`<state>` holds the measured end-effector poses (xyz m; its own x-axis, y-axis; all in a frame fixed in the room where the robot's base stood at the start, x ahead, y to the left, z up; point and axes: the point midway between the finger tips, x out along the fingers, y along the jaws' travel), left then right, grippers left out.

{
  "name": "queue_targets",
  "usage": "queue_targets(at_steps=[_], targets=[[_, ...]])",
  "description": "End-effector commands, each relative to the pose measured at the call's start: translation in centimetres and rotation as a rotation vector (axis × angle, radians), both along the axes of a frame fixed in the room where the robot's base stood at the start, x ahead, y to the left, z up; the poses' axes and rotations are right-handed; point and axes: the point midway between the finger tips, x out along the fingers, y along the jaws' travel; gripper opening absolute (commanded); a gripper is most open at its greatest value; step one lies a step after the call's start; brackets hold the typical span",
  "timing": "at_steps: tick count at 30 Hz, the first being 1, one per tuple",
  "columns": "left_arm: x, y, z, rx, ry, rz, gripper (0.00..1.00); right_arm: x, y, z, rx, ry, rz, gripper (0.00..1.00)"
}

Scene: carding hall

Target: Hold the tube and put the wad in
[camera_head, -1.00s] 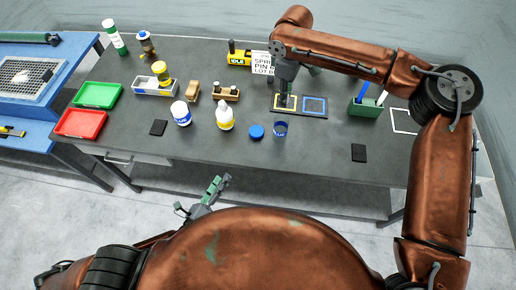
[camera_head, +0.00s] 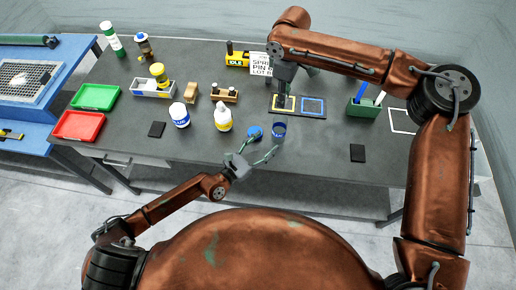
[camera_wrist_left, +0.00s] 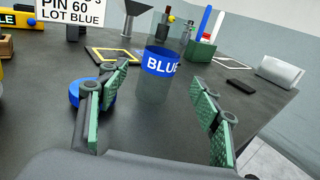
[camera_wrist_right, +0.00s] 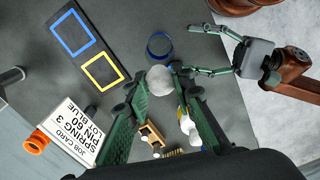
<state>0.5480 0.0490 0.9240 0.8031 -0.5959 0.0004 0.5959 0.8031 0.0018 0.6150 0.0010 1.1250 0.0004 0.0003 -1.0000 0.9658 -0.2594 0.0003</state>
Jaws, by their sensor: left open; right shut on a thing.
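The tube (camera_head: 279,130), clear with a blue band marked BLUE, stands upright on the table. It also shows in the left wrist view (camera_wrist_left: 160,72) and from above in the right wrist view (camera_wrist_right: 159,45). My left gripper (camera_head: 262,147) is open and empty, low over the table at the near side of the tube. Its fingers (camera_wrist_left: 160,115) point toward the tube, which stands ahead between them, apart from both. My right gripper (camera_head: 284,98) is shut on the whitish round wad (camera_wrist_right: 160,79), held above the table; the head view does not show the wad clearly.
A blue cap (camera_head: 254,132) lies left of the tube, close to a left finger. A white bottle with a yellow top (camera_head: 223,118) stands further left. Behind are a board with yellow and blue squares (camera_head: 313,107) and a job card (camera_head: 262,64).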

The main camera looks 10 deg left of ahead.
Motion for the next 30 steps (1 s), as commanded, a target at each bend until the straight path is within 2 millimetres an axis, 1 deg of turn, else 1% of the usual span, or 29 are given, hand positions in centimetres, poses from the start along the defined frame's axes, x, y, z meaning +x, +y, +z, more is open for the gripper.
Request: queue_targets(at_steps=[1,6,12,18,26,30], targets=[[0.9,-0.7,0.1,-0.003,-0.002,0.000,0.59,0.0,0.0,0.0,0.000,0.000,0.000,0.16],[3.4,-2.5,0.1,-0.001,-0.002,0.000,0.59,0.0,0.0,0.0,0.000,0.000,0.000,0.16],[5.5,-4.0,0.1,-0.002,0.000,0.000,0.59,0.0,0.0,0.0,0.000,0.000,0.000,0.16],[6.2,-4.6,0.0,-0.001,0.001,0.000,0.59,0.0,0.0,0.0,0.000,0.000,0.000,0.16],[6.3,-4.7,0.0,-0.002,0.001,0.000,0.59,0.0,0.0,0.0,0.000,0.000,0.000,0.16],[6.3,-4.6,0.0,-0.002,0.001,0.000,0.49,0.0,0.0,0.0,0.000,0.000,0.000,0.16]])
